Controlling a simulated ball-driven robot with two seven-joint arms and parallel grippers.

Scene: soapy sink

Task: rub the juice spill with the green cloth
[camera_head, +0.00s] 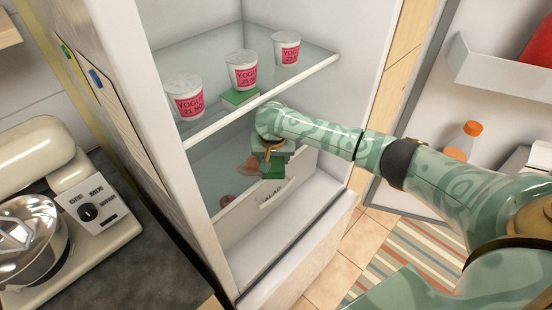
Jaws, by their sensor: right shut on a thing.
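My right gripper (271,158) reaches into the open fridge from the right, below the upper glass shelf. It is shut on the green cloth (272,170), a small dark green piece under the jaws. An orange-brown patch (246,166), which looks like the juice spill, shows just left of the cloth on the lower glass level. I cannot tell whether the cloth touches the patch, as the gripper hides part of that area. My left gripper is not in view.
Three yogurt cups (242,70) stand on the upper glass shelf (310,68). A flat green piece (239,97) lies by the middle cup. Below is a white labelled drawer front (290,185). A mixer (40,150) stands left; the open door holds an orange-capped bottle (462,140).

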